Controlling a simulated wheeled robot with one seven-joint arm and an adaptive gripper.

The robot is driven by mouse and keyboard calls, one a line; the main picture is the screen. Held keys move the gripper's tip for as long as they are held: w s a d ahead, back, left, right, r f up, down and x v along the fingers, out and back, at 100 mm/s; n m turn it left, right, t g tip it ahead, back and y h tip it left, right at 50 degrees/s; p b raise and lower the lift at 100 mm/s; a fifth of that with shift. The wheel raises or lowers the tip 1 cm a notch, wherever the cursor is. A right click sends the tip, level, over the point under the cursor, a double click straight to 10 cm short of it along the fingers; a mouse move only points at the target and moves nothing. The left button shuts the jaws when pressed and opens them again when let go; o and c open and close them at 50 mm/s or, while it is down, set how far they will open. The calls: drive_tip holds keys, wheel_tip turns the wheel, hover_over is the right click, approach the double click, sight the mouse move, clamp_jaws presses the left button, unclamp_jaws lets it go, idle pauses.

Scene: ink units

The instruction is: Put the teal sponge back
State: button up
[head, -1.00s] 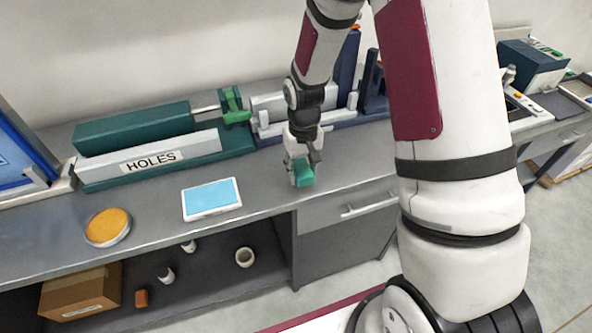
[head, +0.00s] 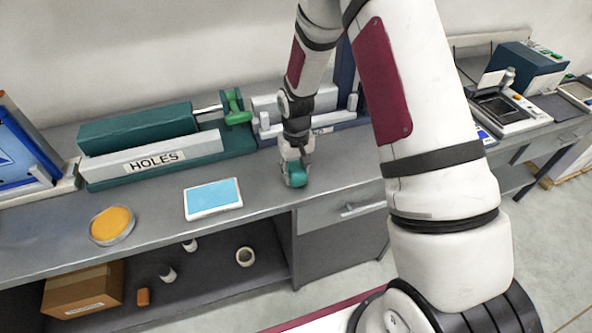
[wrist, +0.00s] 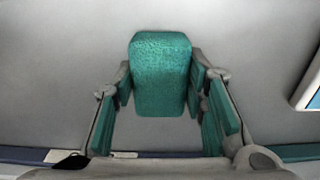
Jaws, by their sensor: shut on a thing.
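The teal sponge (head: 297,179) is held at the lower end of my gripper (head: 296,160), over the front part of the grey counter, right of the blue-topped white tray. In the wrist view the sponge (wrist: 161,72) is a rounded block between the two teal-padded fingers of my gripper (wrist: 160,92), which are shut on it. I cannot tell whether the sponge touches the counter. A round dish with a yellow-orange top (head: 112,225) sits at the counter's left front. The white tray with a light blue top (head: 213,199) lies between them.
A green device labelled HOLES (head: 152,161) stands along the back, with a dark blue device (head: 330,124) beside it, partly behind my arm. Machines (head: 509,108) stand at the right. A shelf below holds a cardboard box (head: 82,291). Bare counter surrounds the tray.

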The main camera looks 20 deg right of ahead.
drive_tip(key=o, duration=1.1)
drive_tip(key=shift+f, duration=0.1)
wheel_tip(320, 180, up, 13)
drive_tip(key=b, duration=0.2)
wheel_tip(320, 180, up, 15)
drive_tip(key=t, duration=0.3)
hover_over(296, 170)
drive_tip(key=s, duration=0.9)
drive_tip(key=s+r+t, duration=0.1)
drive_tip(key=s+r, duration=0.2)
drive_tip(key=s, duration=0.4)
drive_tip(key=s+r+t, duration=0.1)
drive_tip(key=s+r, duration=0.3)
drive_tip(key=s, duration=0.3)
drive_tip(key=shift+s+r+t, duration=0.25)
drive_tip(key=shift+s+t, duration=0.05)
